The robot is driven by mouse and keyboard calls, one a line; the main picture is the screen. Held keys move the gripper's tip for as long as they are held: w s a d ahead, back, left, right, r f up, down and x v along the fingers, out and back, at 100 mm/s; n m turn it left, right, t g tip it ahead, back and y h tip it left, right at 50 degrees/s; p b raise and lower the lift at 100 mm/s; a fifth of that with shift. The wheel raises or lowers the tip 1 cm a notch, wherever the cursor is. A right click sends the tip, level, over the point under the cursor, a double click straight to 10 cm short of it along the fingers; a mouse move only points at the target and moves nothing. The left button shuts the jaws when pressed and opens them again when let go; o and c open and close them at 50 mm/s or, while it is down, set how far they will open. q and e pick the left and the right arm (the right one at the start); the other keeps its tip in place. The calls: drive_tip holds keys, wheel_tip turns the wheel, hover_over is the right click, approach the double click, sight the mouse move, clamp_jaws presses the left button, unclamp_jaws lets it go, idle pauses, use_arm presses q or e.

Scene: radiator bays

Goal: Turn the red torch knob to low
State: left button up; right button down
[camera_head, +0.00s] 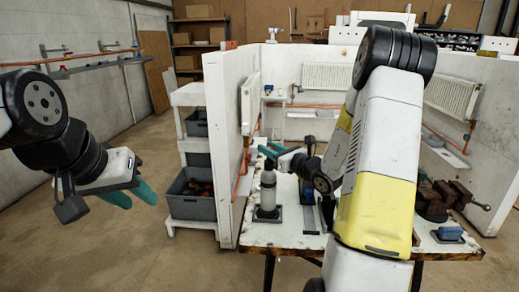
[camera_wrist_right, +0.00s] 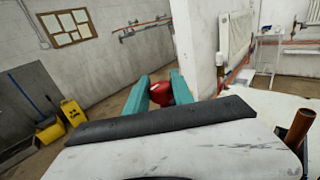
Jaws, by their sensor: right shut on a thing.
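The torch (camera_head: 267,190) is a grey bottle standing upright in a dark holder at the left side of the white bench. The red knob (camera_wrist_right: 160,94) sits between the teal fingers of my right gripper in the wrist view. My right gripper (camera_head: 268,150) is at the top of the torch and shut on the knob; it also shows in the right wrist view (camera_wrist_right: 160,90). The knob is hidden in the head view, and its setting cannot be read. My left gripper (camera_head: 133,195) is open and empty, left of the bench and far from the torch.
The bench (camera_head: 285,237) carries a dark vice (camera_head: 436,198) and a blue item (camera_head: 450,233) at the right. A white partition (camera_head: 225,150) stands close left of the torch. A shelf with grey crates (camera_head: 190,207) is beyond it. The floor (camera_head: 120,245) at the left is clear.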

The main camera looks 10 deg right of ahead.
drive_tip(key=shift+n+g+y, duration=0.3)
drive_tip(key=shift+y, duration=0.1)
drive_tip(key=n+g+y, duration=0.5)
drive_tip(key=g+y, duration=0.1)
drive_tip(key=shift+w+d+n, duration=0.1)
drive_tip(key=shift+n, duration=0.2)
drive_tip(key=n+g+y, duration=0.1)
drive_tip(key=n+g, duration=0.1)
drive_tip(key=g, duration=0.2)
drive_tip(key=n+g+y, duration=0.1)
drive_tip(key=n+g, duration=0.2)
drive_tip(key=g, duration=0.1)
drive_tip(key=shift+n+g, duration=0.4)
drive_tip(key=c, duration=1.1)
unclamp_jaws()
